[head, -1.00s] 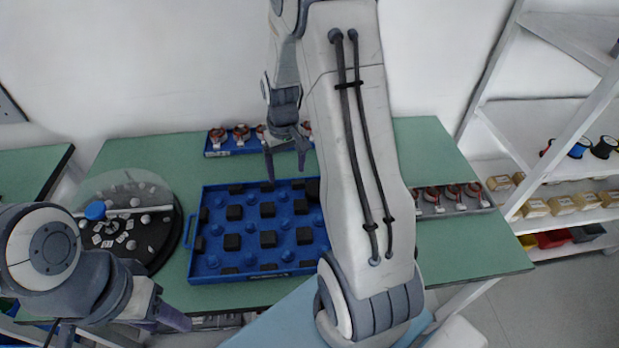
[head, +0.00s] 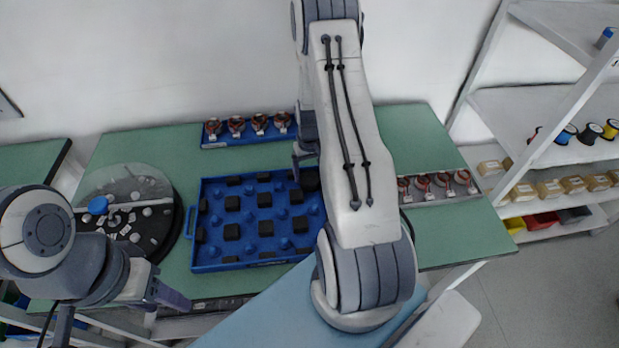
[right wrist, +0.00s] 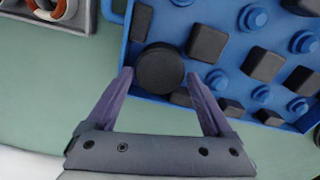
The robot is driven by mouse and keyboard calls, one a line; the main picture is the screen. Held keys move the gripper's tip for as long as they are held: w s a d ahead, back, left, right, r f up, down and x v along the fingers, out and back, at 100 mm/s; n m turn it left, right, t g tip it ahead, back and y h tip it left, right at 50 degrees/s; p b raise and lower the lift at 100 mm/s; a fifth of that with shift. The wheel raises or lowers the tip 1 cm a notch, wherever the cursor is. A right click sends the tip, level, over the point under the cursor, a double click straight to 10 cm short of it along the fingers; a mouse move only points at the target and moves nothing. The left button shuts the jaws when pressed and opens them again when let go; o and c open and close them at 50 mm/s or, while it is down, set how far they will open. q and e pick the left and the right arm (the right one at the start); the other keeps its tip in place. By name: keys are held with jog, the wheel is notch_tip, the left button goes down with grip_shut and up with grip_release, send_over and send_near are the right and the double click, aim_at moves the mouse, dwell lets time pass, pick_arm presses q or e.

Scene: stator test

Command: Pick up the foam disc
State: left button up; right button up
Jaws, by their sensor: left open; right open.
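The foam disc, a round black disc (right wrist: 160,69), sits at the edge of the blue tray (right wrist: 222,15) among black blocks and blue pegs. In the head view the disc (head: 311,180) shows at the tray's far right, partly covered by my right arm. My right gripper (right wrist: 159,76) is open, with one purple finger on each side of the disc's near part; contact cannot be told. In the head view my right gripper (head: 303,165) is partly hidden behind the arm. My left gripper (head: 172,303) is open at the lower left, away from the tray.
A blue strip (head: 248,140) with several copper-wound parts lies behind the tray. A grey strip (head: 438,186) with similar parts lies to the right. A round black turntable (head: 150,240) is at left. Green table (head: 450,240) is bare at front right.

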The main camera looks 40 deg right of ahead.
jog(key=shift+f, duration=1.05)
jog(key=c, duration=1)
jog(key=shift+r, duration=0.1)
jog(key=shift+r, duration=0.5)
notch_tip(320, 180, up, 2)
jog(key=shift+w+r+b, duration=0.1)
jog(key=shift+r+b, duration=0.1)
jog(key=shift+b, duration=0.5)
jog(key=shift+s+d+r+b, duration=0.5)
jog(key=shift+d+r, duration=0.75)
jog(key=shift+d, duration=0.65)
jog(key=shift+s+d+r+b, duration=0.55)
jog(key=shift+d+r, duration=0.7)
jog(key=shift+d, duration=0.65)
jog(key=shift+s+d+r+b, duration=0.5)
jog(key=shift+d+r, duration=0.75)
jog(key=shift+d, duration=0.65)
